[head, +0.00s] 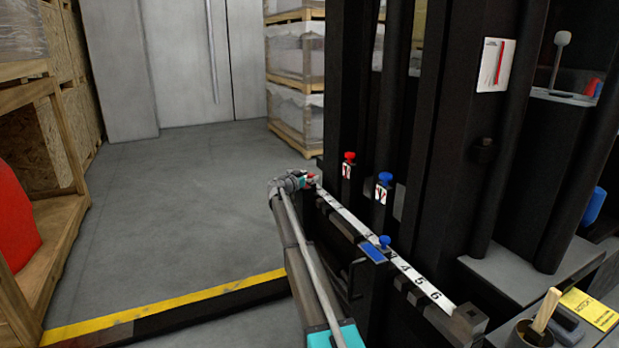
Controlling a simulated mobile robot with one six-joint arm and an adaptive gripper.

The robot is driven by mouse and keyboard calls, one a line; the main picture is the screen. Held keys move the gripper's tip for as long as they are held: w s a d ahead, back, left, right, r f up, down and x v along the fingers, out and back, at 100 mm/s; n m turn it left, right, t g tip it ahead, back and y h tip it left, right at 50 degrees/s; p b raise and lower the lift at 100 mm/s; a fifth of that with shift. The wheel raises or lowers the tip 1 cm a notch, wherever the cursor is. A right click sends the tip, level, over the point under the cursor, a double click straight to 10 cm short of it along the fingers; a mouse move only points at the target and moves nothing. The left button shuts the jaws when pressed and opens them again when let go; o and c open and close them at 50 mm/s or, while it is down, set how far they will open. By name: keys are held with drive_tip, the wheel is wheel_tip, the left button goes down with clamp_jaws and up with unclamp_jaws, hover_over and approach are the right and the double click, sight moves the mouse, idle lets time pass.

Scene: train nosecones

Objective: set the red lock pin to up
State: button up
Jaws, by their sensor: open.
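A red knob (349,157) stands upright on a black post, with a small red-marked white label just below it. A second small red part (310,179) shows at the far end of the numbered white scale (410,276), partly hidden by my gripper. I cannot tell for sure which of the two is the red lock pin. My gripper (300,181) is open at the scale's far end, left of and below the upright red knob and beside the small red part. Whether it touches that part is too small to tell.
A blue knob (385,179) stands on a post right of the red one. Another blue knob (384,241) sits midway along the scale. Thick black columns (440,120) rise behind. Open grey floor (190,190) lies to the left, with a yellow-striped edge (160,305) and wooden shelving (60,225).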

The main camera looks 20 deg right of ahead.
drive_tip(key=shift+c, duration=0.2)
clamp_jaws()
drive_tip(key=shift+r, duration=0.15)
wheel_tip(320, 180, up, 3)
drive_tip(key=p, duration=0.3)
drive_tip(key=shift+w, duration=0.1)
drive_tip(key=shift+o, duration=0.2)
unclamp_jaws()
drive_tip(key=shift+r, duration=0.1)
